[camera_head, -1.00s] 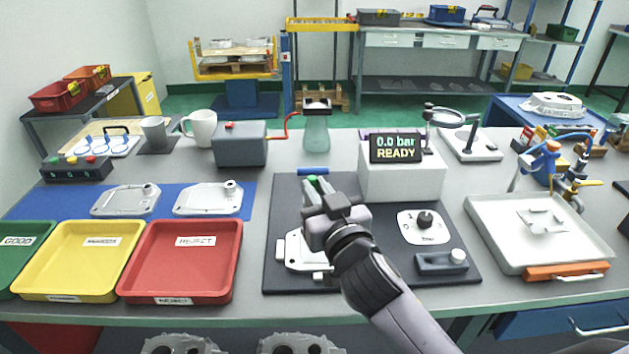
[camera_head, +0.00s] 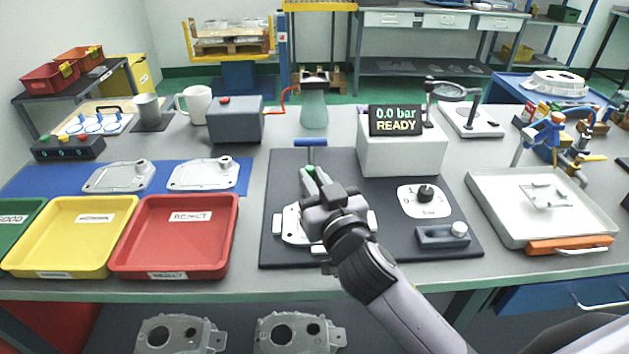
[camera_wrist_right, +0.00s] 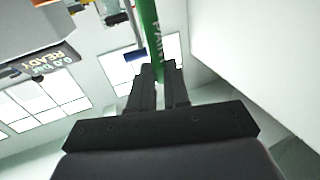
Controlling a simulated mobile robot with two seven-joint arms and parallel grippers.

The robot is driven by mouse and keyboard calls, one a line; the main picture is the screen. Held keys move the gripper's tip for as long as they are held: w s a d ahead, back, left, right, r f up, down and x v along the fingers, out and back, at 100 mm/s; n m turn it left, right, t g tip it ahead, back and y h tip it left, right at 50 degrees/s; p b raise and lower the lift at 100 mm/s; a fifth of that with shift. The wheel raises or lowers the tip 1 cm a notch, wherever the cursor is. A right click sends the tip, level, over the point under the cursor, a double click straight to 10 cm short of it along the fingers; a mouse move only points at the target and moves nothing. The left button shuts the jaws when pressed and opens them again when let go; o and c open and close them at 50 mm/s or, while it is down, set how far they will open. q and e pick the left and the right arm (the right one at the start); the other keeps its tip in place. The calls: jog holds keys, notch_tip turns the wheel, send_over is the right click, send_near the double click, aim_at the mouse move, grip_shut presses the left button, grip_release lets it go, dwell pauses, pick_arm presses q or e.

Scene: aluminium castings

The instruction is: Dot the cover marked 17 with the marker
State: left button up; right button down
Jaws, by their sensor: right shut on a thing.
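My right gripper (camera_head: 318,190) is shut on a green marker (camera_wrist_right: 150,28) above the black fixture plate (camera_head: 270,215). In the right wrist view the marker runs up between the fingers, with part of a "PAINT" label showing. A pale metal cover (camera_head: 292,228) lies on the fixture, partly hidden by the gripper. Two more covers, a left one (camera_head: 118,177) and a right one (camera_head: 203,174), lie on the blue mat. I cannot read a 17 on any cover. The marker's tip cannot be made out. My left gripper is not in view.
Red (camera_head: 232,235), yellow (camera_head: 22,262) and green trays stand at the left front. A white box with a display (camera_head: 396,120) reading "0.0 bar READY" stands at the back right of the fixture. A grey tray (camera_head: 490,215) lies farther right.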

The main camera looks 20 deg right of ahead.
jog(key=shift+f+b, duration=0.5)
jog(key=shift+f, duration=0.25)
dwell(1.4)
notch_tip(320, 180, up, 7)
jog(key=p, duration=0.4)
jog(key=shift+r, duration=0.15)
dwell(0.3)
dwell(0.4)
